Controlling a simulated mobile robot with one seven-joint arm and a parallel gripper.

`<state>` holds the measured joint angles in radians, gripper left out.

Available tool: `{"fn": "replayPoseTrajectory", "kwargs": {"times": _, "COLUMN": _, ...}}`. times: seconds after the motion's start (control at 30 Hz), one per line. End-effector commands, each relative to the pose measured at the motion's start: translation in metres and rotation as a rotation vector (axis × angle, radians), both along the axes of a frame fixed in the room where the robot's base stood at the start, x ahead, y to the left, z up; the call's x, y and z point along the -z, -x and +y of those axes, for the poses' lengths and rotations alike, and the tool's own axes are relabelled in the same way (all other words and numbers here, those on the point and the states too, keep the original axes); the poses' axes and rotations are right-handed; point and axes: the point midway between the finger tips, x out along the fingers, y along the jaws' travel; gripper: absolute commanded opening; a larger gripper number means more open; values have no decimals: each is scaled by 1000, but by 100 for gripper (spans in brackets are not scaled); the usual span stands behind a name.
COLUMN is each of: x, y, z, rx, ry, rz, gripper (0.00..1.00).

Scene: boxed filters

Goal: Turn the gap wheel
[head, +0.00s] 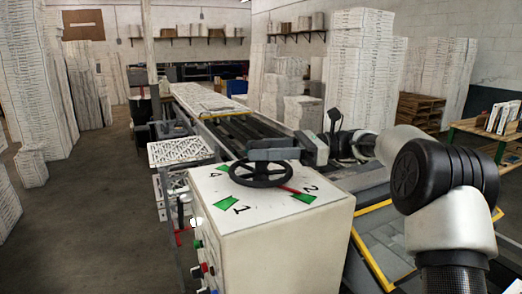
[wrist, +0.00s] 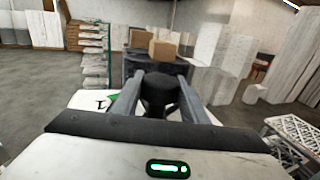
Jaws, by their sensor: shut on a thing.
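The gap wheel (head: 262,174) is a black spoked handwheel lying flat on top of a white cabinet (head: 285,235). The cabinet top has green arrows and the numbers 1, 2 and 4 around the wheel. A red pointer (head: 290,189) reaches out from the wheel toward the 2. My gripper (head: 270,160) comes in from the right at the wheel's far side. In the wrist view, the two grey fingers of my gripper (wrist: 160,90) close on a dark round part of the wheel (wrist: 158,98). The exact contact is hidden in the head view.
Coloured buttons (head: 203,268) sit on the cabinet's left front. A long conveyor (head: 235,122) runs behind it. Tall stacks of white filters (head: 360,70) fill the back. The floor at left is open.

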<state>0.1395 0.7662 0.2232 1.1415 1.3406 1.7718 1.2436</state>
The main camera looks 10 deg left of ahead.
Motion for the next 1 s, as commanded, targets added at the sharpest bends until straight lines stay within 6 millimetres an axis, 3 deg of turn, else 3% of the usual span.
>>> {"fn": "replayPoseTrajectory", "kwargs": {"times": 0.23, "x": -1, "y": 0, "z": 0, "rx": 1, "ry": -1, "rz": -1, "gripper": 0}}
{"fn": "replayPoseTrajectory", "kwargs": {"times": 0.27, "x": -1, "y": 0, "z": 0, "rx": 1, "ry": -1, "rz": -1, "gripper": 43}}
{"fn": "replayPoseTrajectory", "kwargs": {"times": 0.37, "x": -1, "y": 0, "z": 0, "rx": 1, "ry": -1, "rz": -1, "gripper": 58}}
{"fn": "replayPoseTrajectory", "kwargs": {"times": 0.77, "x": 0, "y": -3, "z": -7, "rx": 3, "ry": -1, "rz": -1, "gripper": 58}}
{"fn": "replayPoseTrajectory", "kwargs": {"times": 1.0, "x": 1, "y": -17, "z": -52, "rx": 6, "ry": -1, "rz": -1, "gripper": 58}}
